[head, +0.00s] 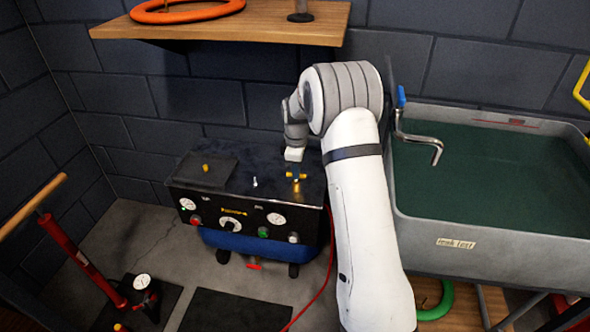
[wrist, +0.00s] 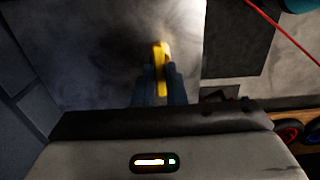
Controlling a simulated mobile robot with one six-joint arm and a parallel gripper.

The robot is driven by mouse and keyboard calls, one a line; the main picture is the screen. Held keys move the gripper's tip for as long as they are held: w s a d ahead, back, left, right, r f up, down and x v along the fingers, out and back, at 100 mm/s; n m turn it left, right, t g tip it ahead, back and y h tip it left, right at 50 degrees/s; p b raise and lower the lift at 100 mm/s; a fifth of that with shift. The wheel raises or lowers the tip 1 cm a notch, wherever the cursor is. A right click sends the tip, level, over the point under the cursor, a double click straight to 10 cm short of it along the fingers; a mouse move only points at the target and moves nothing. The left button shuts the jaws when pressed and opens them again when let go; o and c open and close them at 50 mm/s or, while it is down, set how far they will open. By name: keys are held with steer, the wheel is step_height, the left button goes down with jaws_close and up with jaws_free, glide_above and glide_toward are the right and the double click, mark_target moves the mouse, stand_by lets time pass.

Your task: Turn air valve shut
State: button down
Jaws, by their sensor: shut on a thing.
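The air valve (head: 296,187) is a small brass fitting with a yellow handle on the right part of the dark top of the compressor (head: 225,187). My gripper (head: 296,171) reaches down over it from above. In the wrist view my gripper (wrist: 159,80) has its dark fingers on either side of the yellow handle (wrist: 161,60) and is shut on it. The handle stands up and down in that picture, with its far end showing past the fingertips. The valve body below is mostly hidden.
The compressor front has dials, knobs and a red hose (head: 328,262). A grey water tank (head: 480,262) with a metal crank (head: 425,141) stands close on the right. A wooden shelf (head: 225,28) hangs above. A red floor pump (head: 82,258) stands at the left.

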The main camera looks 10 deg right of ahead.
steer(key=shift+a, duration=0.15)
steer(key=m+p, duration=0.2)
steer(key=m, duration=0.1)
steer(key=shift+r+m, duration=0.1)
steer(key=shift+m, duration=0.3)
steer(key=m+p, duration=0.2)
steer(key=m, duration=0.3)
steer(key=shift+m, duration=0.3)
steer(key=m+p, duration=0.1)
steer(key=m, duration=0.3)
steer(key=shift+d+p, duration=0.2)
steer(key=shift+p, duration=0.1)
steer(key=shift+s+m+p, duration=0.1)
steer(key=shift+m+p, duration=0.25)
steer(key=shift+m, duration=1.95)
steer(key=shift+f, duration=0.2)
